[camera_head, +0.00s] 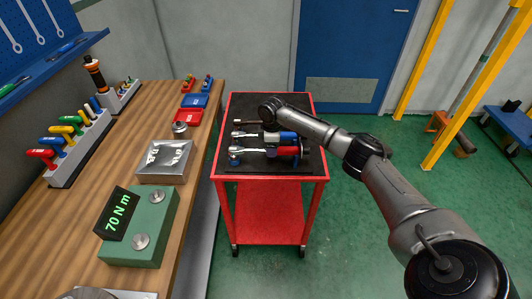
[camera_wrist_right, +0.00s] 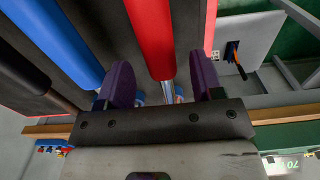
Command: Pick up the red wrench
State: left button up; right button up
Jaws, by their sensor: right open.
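The red wrench (camera_head: 284,151) lies on the black top of the red cart, the nearest of the wrenches, with its silver shaft and head to the left. The blue wrench (camera_head: 280,135) lies just behind it. In the right wrist view the red handle (camera_wrist_right: 151,35) runs between the two purple fingers of my right gripper (camera_wrist_right: 162,78), which is open. The fingers stand on either side of it; I cannot tell whether they touch it. The blue handle (camera_wrist_right: 52,40) is outside the fingers. My left gripper is not in view.
The red cart (camera_head: 220,167) stands beside a wooden workbench (camera_head: 88,190). On the bench are a green torque tester (camera_head: 165,215), a metal box (camera_head: 165,162) and a screwdriver rack (camera_head: 78,150). A third, dark-handled tool (camera_head: 243,122) lies at the cart's back. Green floor is open to the right.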

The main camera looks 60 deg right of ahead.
notch_tip(320, 180, down, 3)
jog(key=shift+a+f+b, duration=0.15)
jog(key=shift+b, duration=0.15)
jog(key=shift+c, duration=0.3)
grip_shut()
